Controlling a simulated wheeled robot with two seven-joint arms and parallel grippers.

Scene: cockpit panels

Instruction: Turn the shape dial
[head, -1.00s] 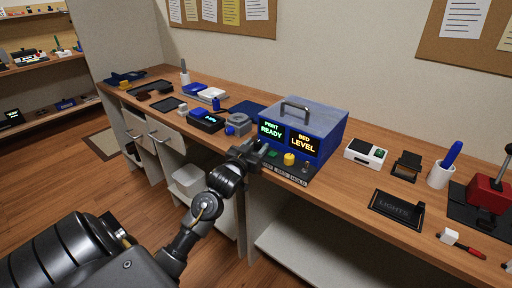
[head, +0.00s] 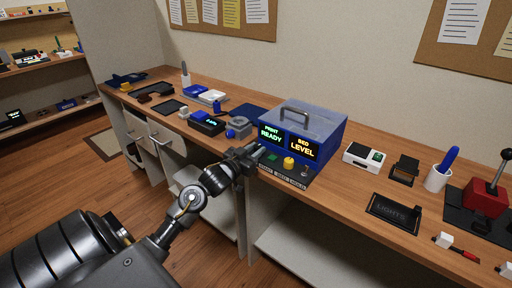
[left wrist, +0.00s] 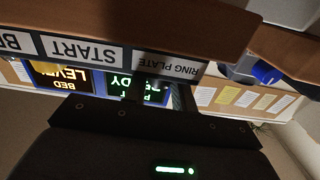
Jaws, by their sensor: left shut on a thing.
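The blue machine (head: 318,146) stands on the counter, with lit screens reading PRINT READY (head: 271,133) and BED LEVEL (head: 303,147). A dark control strip in front carries a green button (head: 272,157), a yellow knob (head: 289,162) and labels. My left gripper (head: 253,155) is at the strip's left end, shut on the shape dial, which its fingers hide. In the left wrist view, upside down, the gripper (left wrist: 160,95) is beside the RING PLATE label (left wrist: 168,67), next to the START label (left wrist: 80,49). My right gripper is out of view.

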